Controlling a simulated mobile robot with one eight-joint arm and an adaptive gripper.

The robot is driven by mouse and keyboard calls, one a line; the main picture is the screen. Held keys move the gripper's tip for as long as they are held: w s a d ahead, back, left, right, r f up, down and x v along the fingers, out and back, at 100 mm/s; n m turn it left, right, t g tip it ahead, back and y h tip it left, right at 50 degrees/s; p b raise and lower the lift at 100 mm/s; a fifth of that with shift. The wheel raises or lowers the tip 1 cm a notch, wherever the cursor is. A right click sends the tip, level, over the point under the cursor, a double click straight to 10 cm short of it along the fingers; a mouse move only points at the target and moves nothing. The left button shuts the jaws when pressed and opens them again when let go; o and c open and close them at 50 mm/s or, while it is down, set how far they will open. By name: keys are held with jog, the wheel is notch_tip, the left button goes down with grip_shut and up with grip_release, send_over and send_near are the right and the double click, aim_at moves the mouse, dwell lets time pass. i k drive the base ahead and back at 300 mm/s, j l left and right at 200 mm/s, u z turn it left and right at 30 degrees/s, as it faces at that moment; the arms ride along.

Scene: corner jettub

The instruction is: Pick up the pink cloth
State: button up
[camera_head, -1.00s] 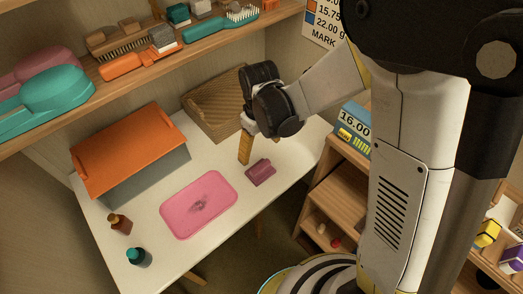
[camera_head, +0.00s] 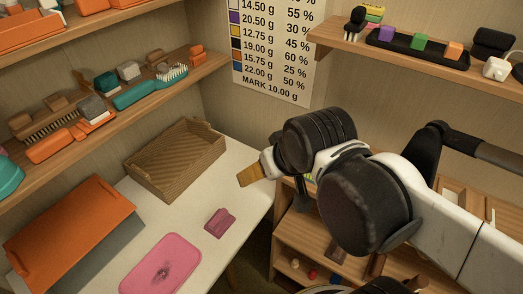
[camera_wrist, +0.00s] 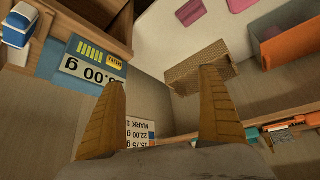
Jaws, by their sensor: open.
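A small folded pink cloth (camera_head: 220,222) lies on the white table (camera_head: 195,203), near its right edge. It also shows at the top of the wrist view (camera_wrist: 189,12). My gripper (camera_head: 250,175) is above and to the right of the cloth in the head view, apart from it, with its yellow fingers pointing left. In the wrist view my gripper (camera_wrist: 162,78) has its two fingers spread, with nothing between them.
A flat pink tray or mat (camera_head: 150,277) with a dark mark lies on the table, left of the cloth. A brown woven basket (camera_head: 175,160) stands behind, and an orange-topped box (camera_head: 70,235) stands at left. Wooden shelves (camera_head: 330,235) stand right of the table.

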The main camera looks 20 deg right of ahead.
aim_at(221, 221)
jog(key=k+j+z, duration=0.1)
jog(key=j+z, duration=0.25)
jog(key=k+j+z, duration=0.1)
jog(key=z, duration=0.3)
jog(key=k+j+z, duration=0.15)
jog(key=z, duration=0.2)
jog(key=k, duration=0.05)
